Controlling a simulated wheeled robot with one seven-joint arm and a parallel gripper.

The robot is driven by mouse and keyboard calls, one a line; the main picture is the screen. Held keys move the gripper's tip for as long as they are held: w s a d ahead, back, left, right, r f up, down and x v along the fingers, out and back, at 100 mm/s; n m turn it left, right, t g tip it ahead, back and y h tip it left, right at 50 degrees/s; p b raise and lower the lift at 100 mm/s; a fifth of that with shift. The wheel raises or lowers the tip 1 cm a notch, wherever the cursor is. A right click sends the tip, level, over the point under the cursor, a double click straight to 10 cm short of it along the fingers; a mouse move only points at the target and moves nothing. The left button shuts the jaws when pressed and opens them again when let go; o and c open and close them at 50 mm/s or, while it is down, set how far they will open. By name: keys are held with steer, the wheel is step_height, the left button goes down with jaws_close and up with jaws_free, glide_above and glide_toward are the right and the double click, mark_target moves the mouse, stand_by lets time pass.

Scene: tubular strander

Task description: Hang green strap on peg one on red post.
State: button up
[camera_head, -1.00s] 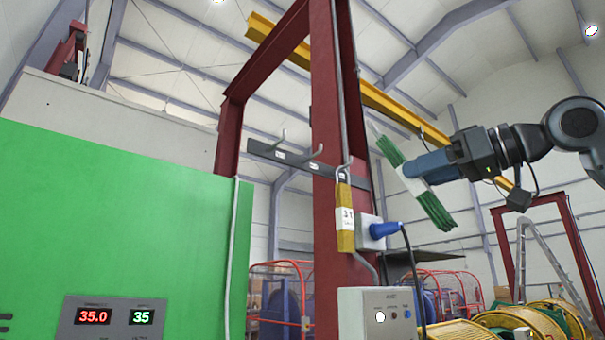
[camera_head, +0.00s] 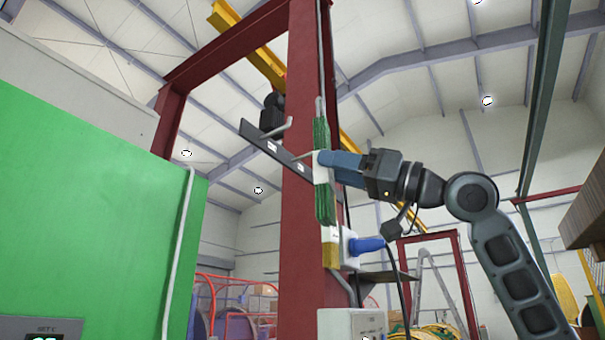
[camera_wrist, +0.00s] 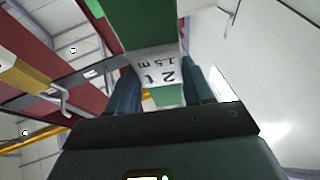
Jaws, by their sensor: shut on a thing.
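The green strap (camera_head: 322,202) is a long narrow bundle with a white label, hanging upright. My gripper (camera_head: 324,166) is shut on it at the label. In the wrist view the label (camera_wrist: 160,70) reads 2 t, 1.5 m between the blue fingers. The strap overlaps the right part of the red post (camera_head: 299,240) in the head view. A dark peg rail (camera_head: 252,134) crosses the post; one bare peg (camera_head: 275,130) sticks up left of the strap. A bare hook also shows in the wrist view (camera_wrist: 64,101). Peg numbers are too small to read.
A yellow strap (camera_head: 331,254) hangs on the post, partly hidden behind the green strap. A blue plug (camera_head: 366,245) in a socket box and a grey control box (camera_head: 345,325) sit below my gripper. A green panel (camera_head: 90,200) stands at left.

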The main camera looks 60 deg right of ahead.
steer(key=shift+w+a, duration=0.15)
steer(key=shift+w, duration=1.05)
steer(key=w+f, duration=0.2)
steer(key=w, duration=0.7)
steer(key=shift+w+a+f+b, duration=0.15)
steer(key=shift+f+b, duration=0.15)
steer(key=shift+b, duration=0.1)
stand_by(0.7)
steer(key=o, duration=1.4)
steer(key=shift+f, duration=0.1)
